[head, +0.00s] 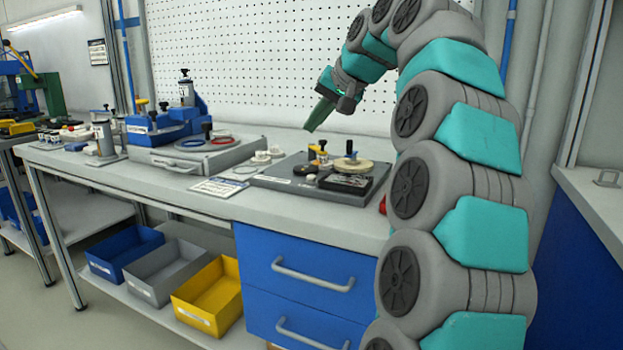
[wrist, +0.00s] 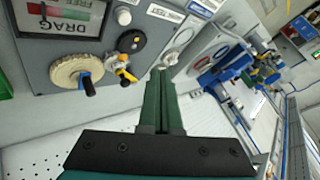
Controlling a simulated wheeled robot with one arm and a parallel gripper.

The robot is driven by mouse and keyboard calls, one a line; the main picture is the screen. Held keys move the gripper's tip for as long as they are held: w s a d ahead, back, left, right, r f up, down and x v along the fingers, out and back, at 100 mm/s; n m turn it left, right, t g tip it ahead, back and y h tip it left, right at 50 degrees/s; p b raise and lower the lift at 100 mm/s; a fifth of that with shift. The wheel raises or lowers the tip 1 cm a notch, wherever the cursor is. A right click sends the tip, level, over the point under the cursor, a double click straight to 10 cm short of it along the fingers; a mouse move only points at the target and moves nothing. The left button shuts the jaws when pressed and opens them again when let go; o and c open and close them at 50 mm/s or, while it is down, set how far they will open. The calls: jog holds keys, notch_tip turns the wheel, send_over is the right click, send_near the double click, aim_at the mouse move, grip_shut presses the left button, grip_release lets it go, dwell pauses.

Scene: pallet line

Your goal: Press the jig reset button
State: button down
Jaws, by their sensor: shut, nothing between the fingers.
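The jig (head: 273,179) is a grey panel on the bench; it also shows in the wrist view (wrist: 90,108). It carries a tan wheel with a dark handle (head: 353,164), a yellow clamp-like part (wrist: 124,70), a black round knob (wrist: 132,41) and a dark-framed DRAG display (wrist: 62,18). A small pale round button (wrist: 123,15) sits beside the display; it shows in the head view (head: 311,178). I cannot read a reset label on it. My gripper (head: 308,129) is shut and empty, pointing down above the jig, apart from it; its green fingers show in the wrist view (wrist: 165,72).
A blue fixture (head: 160,130) on a grey base is further left. Blue, grey and yellow bins (head: 207,297) are on the shelf below. A perforated wall (head: 240,60) stands behind.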

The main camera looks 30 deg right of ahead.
jog(key=b, duration=0.5)
send_over(311, 178)
jog(key=f, duration=0.6)
jog(key=shift+s+d+f, duration=0.2)
jog(key=shift+d+f, duration=0.05)
jog(key=shift+f, duration=0.05)
jog(key=shift+f+b, duration=0.4)
jog(key=shift+f, duration=0.35)
jog(key=shift+f, duration=0.15)
dwell(0.5)
jog(key=shift+f, duration=0.25)
jog(key=shift+f+b, duration=0.4)
jog(key=shift+f, duration=0.15)
dwell(0.7)
jog(key=shift+r, duration=0.1)
jog(key=shift+r+p, duration=0.75)
jog(key=shift+r, duration=0.1)
jog(key=shift+r, duration=0.1)
